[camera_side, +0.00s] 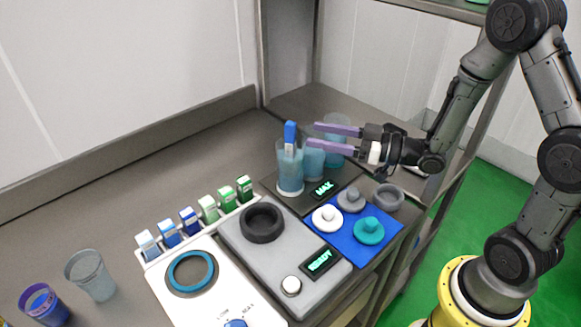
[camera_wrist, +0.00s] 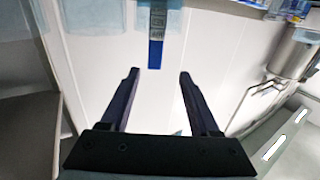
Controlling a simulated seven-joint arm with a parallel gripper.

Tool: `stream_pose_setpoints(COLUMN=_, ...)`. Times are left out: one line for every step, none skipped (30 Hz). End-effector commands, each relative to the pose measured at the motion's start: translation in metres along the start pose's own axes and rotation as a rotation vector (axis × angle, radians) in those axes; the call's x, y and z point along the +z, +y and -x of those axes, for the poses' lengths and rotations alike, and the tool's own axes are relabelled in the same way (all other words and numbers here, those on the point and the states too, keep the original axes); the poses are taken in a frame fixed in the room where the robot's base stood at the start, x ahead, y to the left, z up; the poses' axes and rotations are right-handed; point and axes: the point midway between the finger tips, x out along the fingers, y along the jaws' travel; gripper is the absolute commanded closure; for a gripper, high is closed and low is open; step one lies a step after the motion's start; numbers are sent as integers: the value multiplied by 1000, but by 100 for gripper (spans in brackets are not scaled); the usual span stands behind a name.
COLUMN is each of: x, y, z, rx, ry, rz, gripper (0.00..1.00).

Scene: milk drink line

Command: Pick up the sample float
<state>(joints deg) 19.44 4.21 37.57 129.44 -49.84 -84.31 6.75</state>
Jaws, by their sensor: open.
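The sample float appears to be the blue stick (camera_side: 290,137) standing upright in a clear cup of blue liquid (camera_side: 290,176); its lower part is inside the cup. In the wrist view the blue stick with a pale label (camera_wrist: 156,48) shows just beyond the fingertips, between their lines. My gripper (camera_side: 312,136) is level, with its purple fingers pointing left toward the stick's top. The fingers are open and empty, also in the wrist view (camera_wrist: 159,72). The fingertips look a little short of the stick.
Other cups of blue liquid (camera_side: 313,162) stand close below and behind the fingers. A lit display (camera_side: 323,188) sits in front. A blue mat (camera_side: 340,232) holds several round lids. A rack of small cartons (camera_side: 189,221) and two cups, one clear (camera_side: 91,275), are at left.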

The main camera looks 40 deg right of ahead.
Motion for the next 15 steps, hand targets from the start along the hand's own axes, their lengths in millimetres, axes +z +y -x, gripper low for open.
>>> stream_pose_setpoints(x=0, y=-1, z=-12, rx=-6, ry=-1, rz=1, gripper=38)
stream_pose_setpoints(x=0, y=-1, z=-18, rx=-6, ry=0, rz=1, gripper=38)
stream_pose_setpoints(x=0, y=-1, z=-25, rx=-6, ry=1, rz=0, gripper=38)
stream_pose_setpoints(x=0, y=-2, z=-30, rx=-5, ry=0, rz=0, gripper=38)
stream_pose_setpoints(x=0, y=-1, z=-35, rx=-5, ry=-1, rz=0, gripper=38)
stream_pose_setpoints(x=0, y=0, z=-40, rx=-3, ry=0, rz=1, gripper=38)
stream_pose_setpoints(x=0, y=0, z=-44, rx=-3, ry=1, rz=1, gripper=38)
stream_pose_setpoints(x=0, y=0, z=-47, rx=-3, ry=0, rz=1, gripper=38)
stream_pose_setpoints(x=0, y=0, z=-50, rx=-1, ry=0, rz=1, gripper=38)
stream_pose_setpoints(x=0, y=0, z=-52, rx=-1, ry=0, rz=1, gripper=38)
stream_pose_setpoints(x=0, y=0, z=-53, rx=0, ry=-1, rz=1, gripper=38)
stream_pose_setpoints(x=0, y=1, z=-54, rx=0, ry=0, rz=1, gripper=38)
stream_pose_setpoints(x=-1, y=1, z=-56, rx=0, ry=0, rz=1, gripper=38)
stream_pose_setpoints(x=-1, y=1, z=-58, rx=-1, ry=0, rz=1, gripper=38)
stream_pose_setpoints(x=-1, y=2, z=-62, rx=-1, ry=1, rz=1, gripper=38)
